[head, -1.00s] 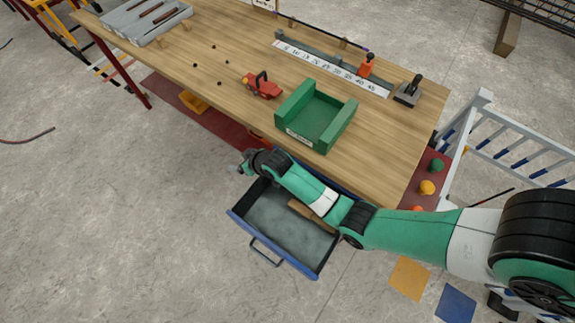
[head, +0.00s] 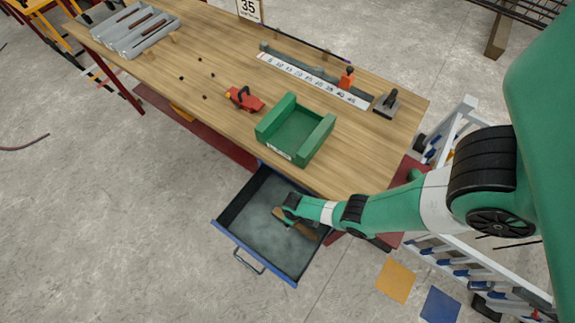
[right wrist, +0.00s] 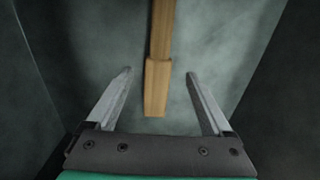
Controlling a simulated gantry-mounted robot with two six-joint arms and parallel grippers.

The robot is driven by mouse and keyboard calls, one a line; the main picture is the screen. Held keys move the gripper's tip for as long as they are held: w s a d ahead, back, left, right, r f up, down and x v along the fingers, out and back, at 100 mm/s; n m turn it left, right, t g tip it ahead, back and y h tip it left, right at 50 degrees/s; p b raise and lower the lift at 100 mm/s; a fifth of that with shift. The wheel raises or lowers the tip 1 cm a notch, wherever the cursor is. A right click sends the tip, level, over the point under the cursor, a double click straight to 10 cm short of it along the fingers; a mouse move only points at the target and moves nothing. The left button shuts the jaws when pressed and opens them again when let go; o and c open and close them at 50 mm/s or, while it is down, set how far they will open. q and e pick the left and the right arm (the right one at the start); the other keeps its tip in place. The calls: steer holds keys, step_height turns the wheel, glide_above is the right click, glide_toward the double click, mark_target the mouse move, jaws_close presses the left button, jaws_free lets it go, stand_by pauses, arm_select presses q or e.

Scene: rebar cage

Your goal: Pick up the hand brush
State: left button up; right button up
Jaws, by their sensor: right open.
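The hand brush (head: 301,229) lies in the open blue drawer (head: 229,234) under the workbench, partly hidden by my right arm in the head view. In the right wrist view its light wooden handle (right wrist: 158,85) runs down from the top edge, and its end lies between my fingers. My right gripper (right wrist: 160,82) is open and points down into the drawer, with one finger on each side of the handle and a gap on both sides. In the head view the right gripper (head: 285,213) is over the brush. My left gripper is not in view.
The drawer walls stand close on both sides in the right wrist view. Above the drawer, the wooden workbench (head: 215,130) holds a green bin (head: 297,133), a red tool (head: 243,98) and a white ruler strip (head: 312,80). A white railing (head: 455,130) stands at the right.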

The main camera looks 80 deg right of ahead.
mark_target(295, 225)
step_height(295, 225, down, 5)
steer(key=b, duration=0.4)
steer(key=shift+s+d+f, duration=0.1)
steer(key=shift+f, duration=0.1)
steer(key=shift+r, duration=0.15)
jaws_close()
